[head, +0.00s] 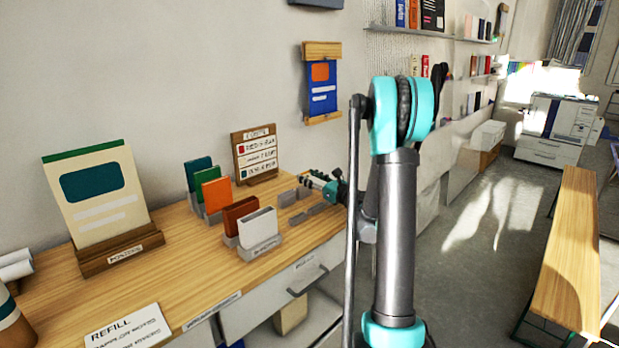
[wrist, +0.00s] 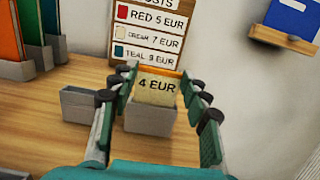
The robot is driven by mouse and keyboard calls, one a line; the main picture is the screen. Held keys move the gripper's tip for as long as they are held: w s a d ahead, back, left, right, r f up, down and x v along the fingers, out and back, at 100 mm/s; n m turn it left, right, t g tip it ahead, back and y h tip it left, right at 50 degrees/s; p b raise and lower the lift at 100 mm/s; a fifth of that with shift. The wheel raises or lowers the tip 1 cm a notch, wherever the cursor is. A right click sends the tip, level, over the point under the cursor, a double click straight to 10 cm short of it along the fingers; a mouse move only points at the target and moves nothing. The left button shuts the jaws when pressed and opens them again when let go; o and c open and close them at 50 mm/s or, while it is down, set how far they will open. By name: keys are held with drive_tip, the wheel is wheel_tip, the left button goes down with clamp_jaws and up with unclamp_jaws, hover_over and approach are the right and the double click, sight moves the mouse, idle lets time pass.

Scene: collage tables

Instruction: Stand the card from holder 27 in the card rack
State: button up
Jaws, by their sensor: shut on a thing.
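A cream card (wrist: 156,90) reading "4 EUR", with an orange top edge, is upright between the fingers of my gripper (wrist: 158,76). My gripper is shut on it. A small grey holder (wrist: 150,118) is directly below and around the card's lower part; I cannot tell whether the card's foot is still inside. In the head view my gripper (head: 320,184) is at the table's right end, and the card is not clear there. No number 27 is readable. Grey slotted holders (head: 212,212) bear teal, green and orange cards; I cannot tell which thing is the card rack.
Left of my gripper, an empty-looking grey holder (wrist: 80,104) stands close by. A price board (head: 255,154) stands behind. Brown and white cards (head: 258,226) stand in front, and a large poster board (head: 98,192) is at left. The front of the wooden table (head: 190,285) is mostly clear.

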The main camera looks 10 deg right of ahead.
drive_tip(key=shift+f, duration=0.1)
drive_tip(key=shift+f, duration=0.5)
drive_tip(key=o, duration=0.8)
drive_tip(key=o, duration=0.4)
